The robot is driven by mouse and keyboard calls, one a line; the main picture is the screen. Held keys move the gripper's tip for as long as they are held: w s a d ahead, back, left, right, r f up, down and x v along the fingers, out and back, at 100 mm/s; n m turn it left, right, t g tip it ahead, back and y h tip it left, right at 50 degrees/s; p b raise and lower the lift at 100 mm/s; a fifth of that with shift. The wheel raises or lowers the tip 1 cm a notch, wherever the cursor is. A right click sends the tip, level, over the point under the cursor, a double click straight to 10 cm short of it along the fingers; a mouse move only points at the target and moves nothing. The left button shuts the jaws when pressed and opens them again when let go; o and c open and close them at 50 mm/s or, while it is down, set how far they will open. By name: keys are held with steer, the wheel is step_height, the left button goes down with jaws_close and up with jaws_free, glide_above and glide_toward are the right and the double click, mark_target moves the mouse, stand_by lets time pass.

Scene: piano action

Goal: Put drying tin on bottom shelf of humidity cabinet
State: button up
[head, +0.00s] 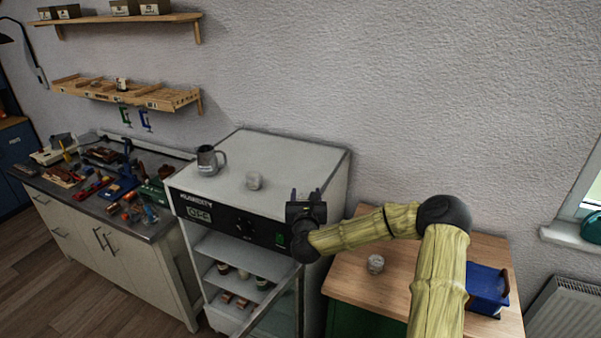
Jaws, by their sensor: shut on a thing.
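The humidity cabinet (321,171) is a white box with a black control panel (235,222) reading "HUMIDITY" and "OFF". Its glass door (275,314) stands open. Inside, the upper shelf (235,248) shows bare; small jars (243,275) stand below it, and small brownish pieces (235,301) lie lower down. My gripper (305,194) is in front of the cabinet's upper right corner, pointing away from the camera. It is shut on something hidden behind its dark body. I cannot make out a drying tin for certain.
Another whitish object (376,263) and a blue box (487,288) are on the wooden table (345,285) to the right. A cluttered workbench (160,228) stands left. The open door juts forward.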

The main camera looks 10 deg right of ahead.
steer(key=s+f+n+y, duration=0.1)
steer(key=s+f, duration=0.2)
steer(key=s+f+n+y, duration=0.1)
steer(key=s+f+y, duration=0.1)
steer(key=s+f, duration=0.1)
steer(key=s+f+n+y, duration=0.1)
steer(key=s+f+y, duration=0.1)
steer(key=f, duration=0.2)
steer(key=shift+s+d+f, duration=0.15)
steer(key=shift+s+d, duration=0.05)
steer(key=shift+s, duration=0.2)
steer(key=s+a+f+n+y+b, duration=0.1)
steer(key=s+f+y+b, duration=0.1)
steer(key=s+f, duration=0.3)
steer(key=s+a+f+n+g+y+b, duration=0.1)
steer(key=s+f+n+y+b, duration=0.1)
steer(key=f, duration=0.8)
steer(key=s+a+f+n+y+b, duration=0.1)
steer(key=s+f+n+y+b, duration=0.1)
steer(key=s+f+b, duration=0.4)
steer(key=shift+s+a+f+g+y, duration=0.1)
steer(key=shift+s+f+g+y, duration=0.1)
steer(key=shift+s+f+y, duration=0.35)
steer(key=shift+s+f+g+y, duration=0.25)
steer(key=shift+s+y, duration=0.1)
steer(key=shift+s, duration=0.35)
